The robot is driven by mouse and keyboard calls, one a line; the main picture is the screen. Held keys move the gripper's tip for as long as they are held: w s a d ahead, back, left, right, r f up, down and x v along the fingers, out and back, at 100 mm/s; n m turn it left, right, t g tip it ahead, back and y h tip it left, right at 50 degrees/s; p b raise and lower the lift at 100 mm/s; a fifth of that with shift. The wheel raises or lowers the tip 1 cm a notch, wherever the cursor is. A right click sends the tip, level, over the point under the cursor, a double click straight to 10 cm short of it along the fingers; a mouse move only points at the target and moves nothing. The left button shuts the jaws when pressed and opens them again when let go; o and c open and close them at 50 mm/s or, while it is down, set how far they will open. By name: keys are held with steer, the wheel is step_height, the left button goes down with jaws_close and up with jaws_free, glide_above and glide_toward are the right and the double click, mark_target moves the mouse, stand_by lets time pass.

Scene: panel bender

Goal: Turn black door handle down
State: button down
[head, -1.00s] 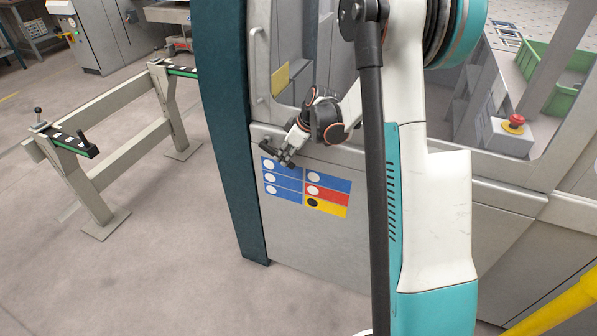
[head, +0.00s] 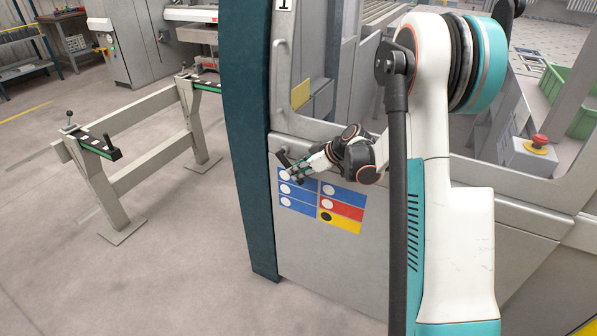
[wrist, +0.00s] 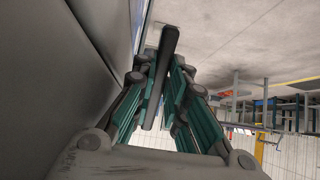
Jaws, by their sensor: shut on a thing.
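The black door handle (wrist: 167,48) is a dark bar between the two fingers of my gripper (wrist: 161,70) in the wrist view. Its outer end sticks out past the fingertips. In the head view, the handle (head: 282,157) shows as a small dark piece at the left edge of the grey door, just above the blue labels. My gripper (head: 293,170) reaches it from the right and is shut on it. The handle's pivot is hard to make out behind the fingers.
The grey machine panel (head: 330,245) carries blue, red and yellow labels (head: 341,207) just below my gripper. A dark teal post (head: 247,140) stands close to the left. A red emergency button (head: 539,141) is at the right. Open floor lies left, before a beige stand (head: 105,190).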

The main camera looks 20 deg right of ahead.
steer(key=c, duration=1.6)
jaws_free()
